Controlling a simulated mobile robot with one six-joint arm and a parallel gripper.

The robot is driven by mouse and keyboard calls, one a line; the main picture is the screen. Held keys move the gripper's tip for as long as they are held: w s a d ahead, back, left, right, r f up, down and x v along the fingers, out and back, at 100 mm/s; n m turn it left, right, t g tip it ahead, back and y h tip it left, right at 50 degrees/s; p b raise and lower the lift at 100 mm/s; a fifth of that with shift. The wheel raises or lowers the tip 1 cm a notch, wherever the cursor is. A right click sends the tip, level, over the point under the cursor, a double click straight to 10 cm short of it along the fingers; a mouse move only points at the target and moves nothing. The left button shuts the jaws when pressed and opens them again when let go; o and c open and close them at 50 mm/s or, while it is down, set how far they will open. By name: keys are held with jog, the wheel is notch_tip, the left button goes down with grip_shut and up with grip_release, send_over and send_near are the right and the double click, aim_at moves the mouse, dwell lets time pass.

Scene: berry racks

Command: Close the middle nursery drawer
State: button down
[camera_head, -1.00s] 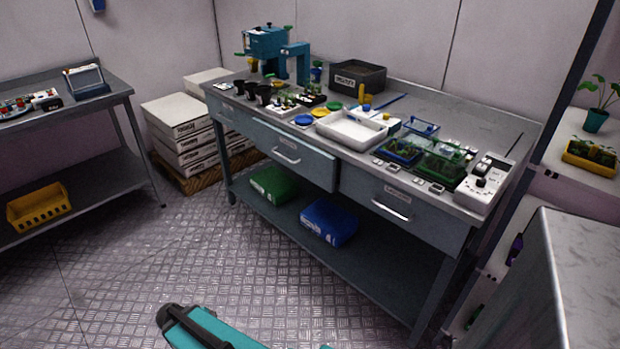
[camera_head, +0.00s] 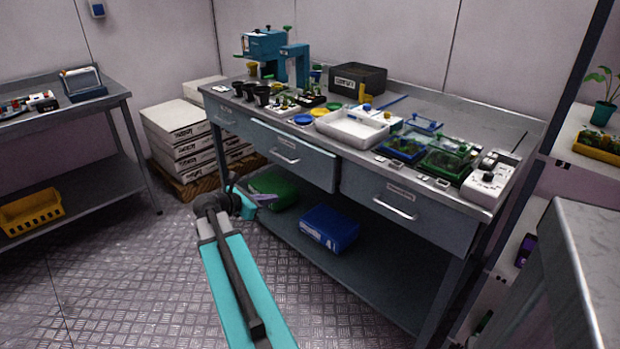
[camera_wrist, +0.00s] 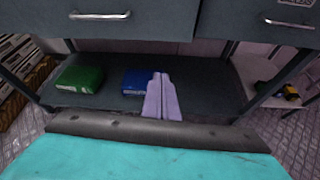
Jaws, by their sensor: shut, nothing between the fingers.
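The middle drawer (camera_head: 310,164) of the nursery bench is a grey-blue front with a silver handle. It stands partly out, its front ahead of the drawer fronts on either side. It also shows at the top left of the wrist view (camera_wrist: 150,25), with its handle across it. My gripper (camera_head: 268,198) is below and in front of this drawer, apart from it, and is small and partly dark in the head view. In the wrist view its pale purple fingers (camera_wrist: 160,80) are together, with nothing between them, below the drawer's level.
The right drawer (camera_head: 405,205) looks shut. A green box (camera_head: 275,190) and a blue box (camera_head: 328,228) lie on the lower shelf (camera_head: 375,280). Pots, trays and instruments crowd the bench top. A grey cabinet (camera_head: 590,240) stands at the right. The floor in front is clear.

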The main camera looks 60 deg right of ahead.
jog(key=s+d+r+n+g+h, duration=0.1)
jog(key=s+d+r, duration=0.1)
jog(key=d+r, duration=0.2)
notch_tip(320, 180, up, 2)
jog(key=shift+s, duration=0.4)
jog(key=shift+d+b, duration=0.15)
jog(key=shift+b, duration=0.15)
send_near(318, 170)
jog(key=x, duration=0.4)
jog(key=shift+f+b, duration=0.3)
jog(key=shift+f, duration=0.05)
jog(key=shift+s+d, duration=0.4)
jog(key=shift+d, duration=0.5)
jog(key=shift+w, duration=0.1)
